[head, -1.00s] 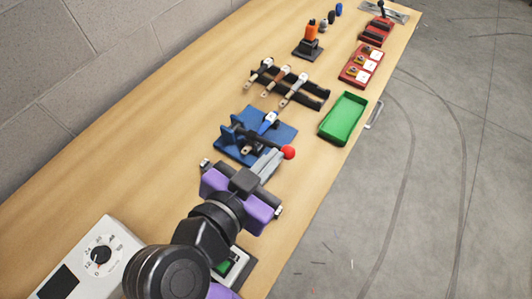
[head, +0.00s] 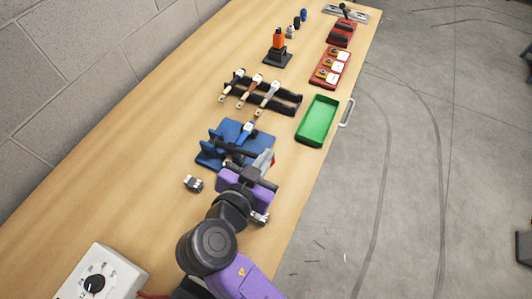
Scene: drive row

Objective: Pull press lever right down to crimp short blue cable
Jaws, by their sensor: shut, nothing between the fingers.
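The crimp press (head: 212,160) is a blue base with a dark lever, standing on the bench beyond my gripper. A short blue cable (head: 247,130) lies in it, its lower end hidden by the lever. The lever's red ball knob (head: 273,161) is mostly hidden behind my grey fingers. My gripper (head: 264,161), on a purple body, is shut and empty at the knob end of the lever. I cannot tell whether the fingers touch the knob, or their height against it.
Beyond the press are a black rack (head: 288,107) with several cables, and a green tray (head: 317,121) at the right edge. A dial box (head: 100,277) stands near left. Small metal parts (head: 193,183) lie near the gripper.

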